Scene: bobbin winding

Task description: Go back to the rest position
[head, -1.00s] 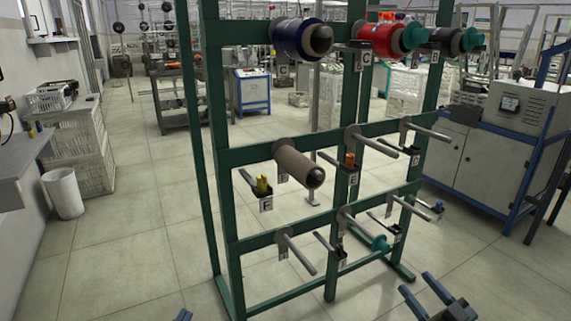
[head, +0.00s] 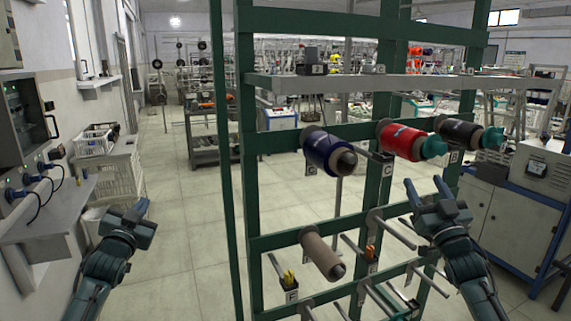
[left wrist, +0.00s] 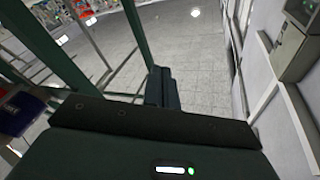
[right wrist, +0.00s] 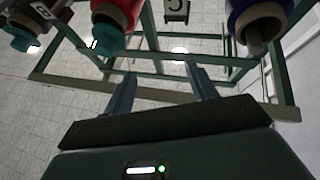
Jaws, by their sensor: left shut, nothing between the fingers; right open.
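My left gripper (head: 137,211) is raised at the left of the head view, in the open space between the side bench and the rack. It is shut and empty, and its closed fingers show in the left wrist view (left wrist: 162,84). My right gripper (head: 426,188) is raised in front of the rack, below the red and black spools. It is open and empty, with its two fingers apart in the right wrist view (right wrist: 164,82). Neither gripper visibly touches anything.
The green rack (head: 245,150) carries a blue spool (head: 325,150), a red spool (head: 403,141), a black spool (head: 463,134) and a brown bobbin (head: 319,252). A wall bench (head: 50,215) stands at left, a machine cabinet (head: 500,220) at right. Floor (head: 185,240) left of the rack is clear.

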